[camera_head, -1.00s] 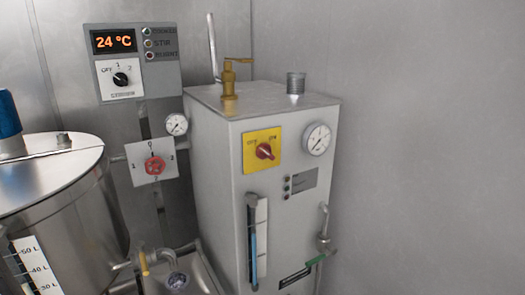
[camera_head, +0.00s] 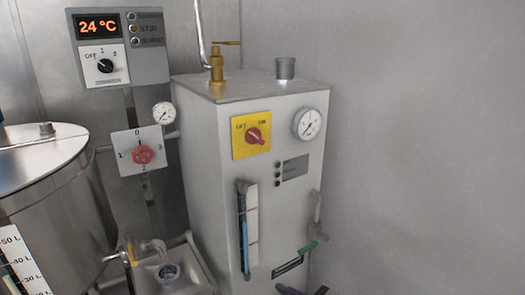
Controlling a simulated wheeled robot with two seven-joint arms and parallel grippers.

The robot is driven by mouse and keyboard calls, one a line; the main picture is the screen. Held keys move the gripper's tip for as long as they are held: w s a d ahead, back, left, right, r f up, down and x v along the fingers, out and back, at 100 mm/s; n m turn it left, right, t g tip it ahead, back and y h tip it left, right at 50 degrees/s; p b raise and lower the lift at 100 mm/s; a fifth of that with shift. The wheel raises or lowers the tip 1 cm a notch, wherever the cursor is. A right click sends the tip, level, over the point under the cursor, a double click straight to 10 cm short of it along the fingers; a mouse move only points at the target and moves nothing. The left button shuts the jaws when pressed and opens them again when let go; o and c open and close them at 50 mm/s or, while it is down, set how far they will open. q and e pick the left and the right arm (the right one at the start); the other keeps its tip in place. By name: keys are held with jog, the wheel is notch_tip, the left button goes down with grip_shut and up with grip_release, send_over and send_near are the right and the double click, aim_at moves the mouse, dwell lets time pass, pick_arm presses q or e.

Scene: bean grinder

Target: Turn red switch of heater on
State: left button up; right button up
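The heater is a tall grey box (camera_head: 205,150) near the middle. On its front is a yellow plate (camera_head: 240,148) marked OFF at upper left and ON at upper right. The red switch (camera_head: 256,136) sits on that plate; its exact pointing is too small to read surely. Nothing touches it. Small dark tips (camera_head: 305,291) show at the bottom edge below the heater; they look like the fingertips of my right gripper, apart from each other, but mostly cut off. They are well below the switch. My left gripper is not in view.
A round gauge (camera_head: 309,124) is right of the switch. A brass valve (camera_head: 217,65) and a short pipe (camera_head: 285,68) stand on top. Right of the heater is clear.

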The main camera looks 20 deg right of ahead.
jog(key=w+d+r+n+t+b, duration=0.1)
jog(key=w+d+r, duration=0.1)
jog(key=w+r, duration=0.35)
jog(key=w+d+r+n+t+b, duration=0.1)
jog(key=w+r+t, duration=0.1)
jog(key=r, duration=0.6)
jog(key=n+t+b, duration=0.2)
jog(key=n+t, duration=0.1)
send_near(259, 140)
jog(key=w, duration=0.5)
jog(key=w+a, duration=0.1)
jog(key=w, duration=0.2)
jog(key=shift+w+a+r+p, duration=0.1)
jog(key=shift+r+p, duration=0.15)
jog(key=shift+p, duration=0.1)
grip_shut()
